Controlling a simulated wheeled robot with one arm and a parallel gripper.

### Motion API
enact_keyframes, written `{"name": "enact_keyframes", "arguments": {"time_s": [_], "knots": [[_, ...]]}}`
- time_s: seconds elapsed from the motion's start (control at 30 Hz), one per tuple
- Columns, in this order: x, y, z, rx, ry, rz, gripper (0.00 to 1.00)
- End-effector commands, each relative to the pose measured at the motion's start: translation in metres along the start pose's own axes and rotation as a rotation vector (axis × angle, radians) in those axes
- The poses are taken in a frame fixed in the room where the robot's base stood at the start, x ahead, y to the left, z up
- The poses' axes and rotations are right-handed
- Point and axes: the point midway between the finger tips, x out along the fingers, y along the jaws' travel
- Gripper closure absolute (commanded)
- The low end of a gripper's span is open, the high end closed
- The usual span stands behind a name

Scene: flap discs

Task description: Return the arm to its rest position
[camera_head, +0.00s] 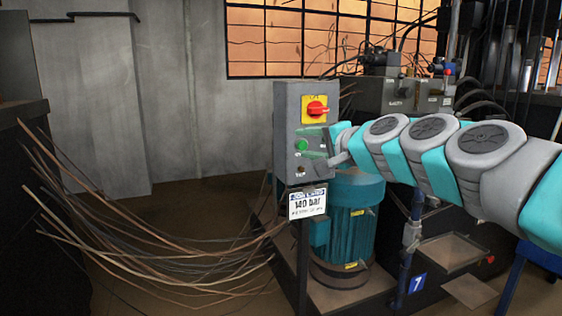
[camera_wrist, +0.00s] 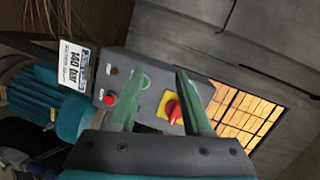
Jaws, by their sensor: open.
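My arm reaches in from the right in the head view, grey and teal. My gripper (camera_head: 314,144) is at its end, in front of the grey control box (camera_head: 293,95). In the wrist view my gripper (camera_wrist: 155,85) has its two green fingers spread apart, with nothing between them but the box face behind. The box shows a red rotary switch on a yellow plate (camera_head: 314,109), a green button (camera_head: 302,145) and, in the wrist view, a red button (camera_wrist: 110,98). I cannot tell whether a fingertip touches the box.
A white "140 bar" sign (camera_head: 307,203) hangs below the box. A teal motor (camera_head: 345,222) stands under my arm, with hydraulic machinery (camera_head: 400,95) behind. Loose cables (camera_head: 150,255) sag across the left. The grey wall (camera_head: 95,100) and barred window (camera_head: 290,40) are behind.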

Motion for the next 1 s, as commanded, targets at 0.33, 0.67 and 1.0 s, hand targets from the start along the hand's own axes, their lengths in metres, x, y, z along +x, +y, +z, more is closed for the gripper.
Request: {"name": "enact_keyframes", "arguments": {"time_s": [0.33,0.67,1.0], "knots": [[-0.061,0.159,0.167,-0.439,-0.418,0.452,0.5],[-0.209,0.319,0.225,-0.638,-0.78,0.936,0.5],[-0.316,0.378,0.236,-0.636,-0.977,1.207,0.5]]}}
